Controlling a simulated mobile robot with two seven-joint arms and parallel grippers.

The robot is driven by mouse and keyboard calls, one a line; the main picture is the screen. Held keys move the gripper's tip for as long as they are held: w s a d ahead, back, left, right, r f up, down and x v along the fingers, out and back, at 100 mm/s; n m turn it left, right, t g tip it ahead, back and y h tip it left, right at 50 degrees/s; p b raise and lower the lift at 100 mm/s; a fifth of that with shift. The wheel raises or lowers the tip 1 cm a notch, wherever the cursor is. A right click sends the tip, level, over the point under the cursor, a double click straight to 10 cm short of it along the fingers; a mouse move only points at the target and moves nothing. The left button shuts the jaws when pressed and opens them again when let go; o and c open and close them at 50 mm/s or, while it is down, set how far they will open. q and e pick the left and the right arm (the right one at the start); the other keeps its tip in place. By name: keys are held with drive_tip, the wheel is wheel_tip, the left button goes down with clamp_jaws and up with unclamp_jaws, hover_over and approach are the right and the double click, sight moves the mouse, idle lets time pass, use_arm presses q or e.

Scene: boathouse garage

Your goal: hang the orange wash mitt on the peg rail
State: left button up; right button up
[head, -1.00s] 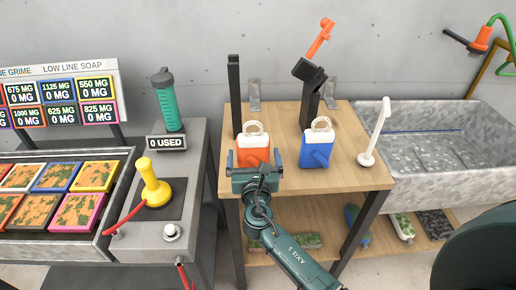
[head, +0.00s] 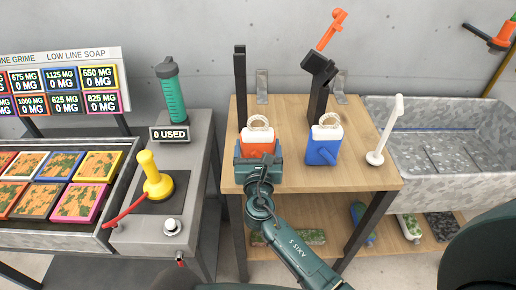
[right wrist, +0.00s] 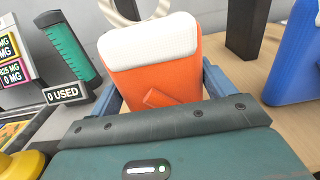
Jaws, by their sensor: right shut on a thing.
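The orange wash mitt (head: 259,142) stands upright on the wooden bench, with a white cuff and a pale loop on top. It also shows in the right wrist view (right wrist: 160,75), its lower part hidden by my gripper. My right gripper (head: 258,160) is shut on the mitt from the front, with its blue fingers at the mitt's two sides. A blue mitt-like item (head: 323,147) with the same cuff and loop stands to its right, apart from it. I cannot make out a peg rail for certain. My left gripper is not in view.
Dark posts (head: 240,90) rise behind the mitts, one with an orange handle (head: 331,30) on top. A white lever (head: 388,130) stands on the bench (head: 290,183) at right, beside a grey sink (head: 450,150). A grey cabinet with a yellow knob (head: 154,177) is at left.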

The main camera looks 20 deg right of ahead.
sight(258, 117)
drive_tip(key=shift+c, duration=1.1)
wheel_tip(258, 117, up, 10)
drive_tip(key=p, duration=0.3)
drive_tip(key=o, duration=0.4)
drive_tip(key=c, duration=0.5)
